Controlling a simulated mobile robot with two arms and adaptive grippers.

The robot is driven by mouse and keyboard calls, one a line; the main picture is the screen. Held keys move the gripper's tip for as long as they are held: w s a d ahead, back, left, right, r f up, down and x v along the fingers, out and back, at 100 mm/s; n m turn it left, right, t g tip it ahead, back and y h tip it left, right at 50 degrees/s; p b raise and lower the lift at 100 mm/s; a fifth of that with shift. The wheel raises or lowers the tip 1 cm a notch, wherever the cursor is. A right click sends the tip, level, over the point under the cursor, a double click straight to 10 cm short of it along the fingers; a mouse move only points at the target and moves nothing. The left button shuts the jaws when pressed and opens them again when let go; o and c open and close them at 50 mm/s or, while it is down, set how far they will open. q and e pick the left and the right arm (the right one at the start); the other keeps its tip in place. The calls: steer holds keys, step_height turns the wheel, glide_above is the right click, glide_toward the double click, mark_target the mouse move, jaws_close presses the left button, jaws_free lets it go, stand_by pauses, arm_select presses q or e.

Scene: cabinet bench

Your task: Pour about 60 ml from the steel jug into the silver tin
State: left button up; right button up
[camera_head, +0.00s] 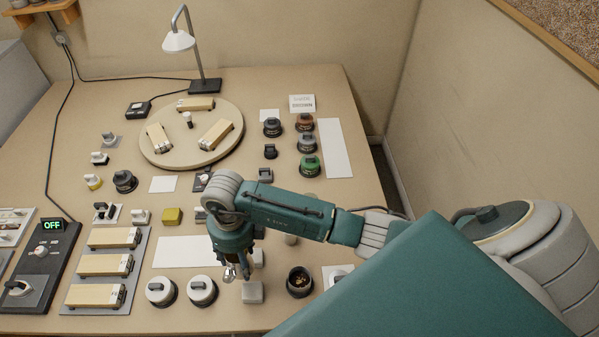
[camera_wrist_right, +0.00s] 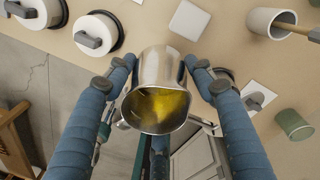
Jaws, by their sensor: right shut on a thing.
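My right gripper (camera_head: 236,268) is shut on the steel jug (camera_wrist_right: 158,68), near the front of the bench. In the head view only a small part of the jug (camera_head: 229,273) shows below the gripper. I cannot pick out the silver tin for certain in either view; my right arm hides part of the bench. My left gripper is not in view.
White round pieces with grey handles (camera_head: 161,291) stand left of the gripper. A pale block (camera_head: 252,292) and a dark pot (camera_head: 300,282) stand close on its right. A white sheet (camera_head: 184,251) lies on the left. A round turntable (camera_head: 190,160) and a lamp (camera_head: 205,86) stand farther back.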

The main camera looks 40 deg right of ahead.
steer(key=s+f+m+p, duration=0.1)
steer(key=m, duration=0.1)
steer(key=s+m+p, duration=0.1)
steer(key=m, duration=0.1)
steer(key=s+d+f+m+p, duration=0.1)
steer(key=m, duration=0.1)
steer(key=shift+s+f+p, duration=0.3)
steer(key=shift+s, duration=0.1)
arm_select(q)
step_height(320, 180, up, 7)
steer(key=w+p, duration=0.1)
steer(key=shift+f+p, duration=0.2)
steer(key=shift+p, duration=0.15)
arm_select(e)
steer(key=s+f+m, duration=0.1)
steer(key=m, duration=0.1)
steer(key=s+f+m, duration=0.1)
steer(key=s+m, duration=0.1)
steer(key=shift+d+f+t, duration=0.2)
steer(key=shift+d+t, duration=0.2)
steer(key=shift+d+f, duration=0.15)
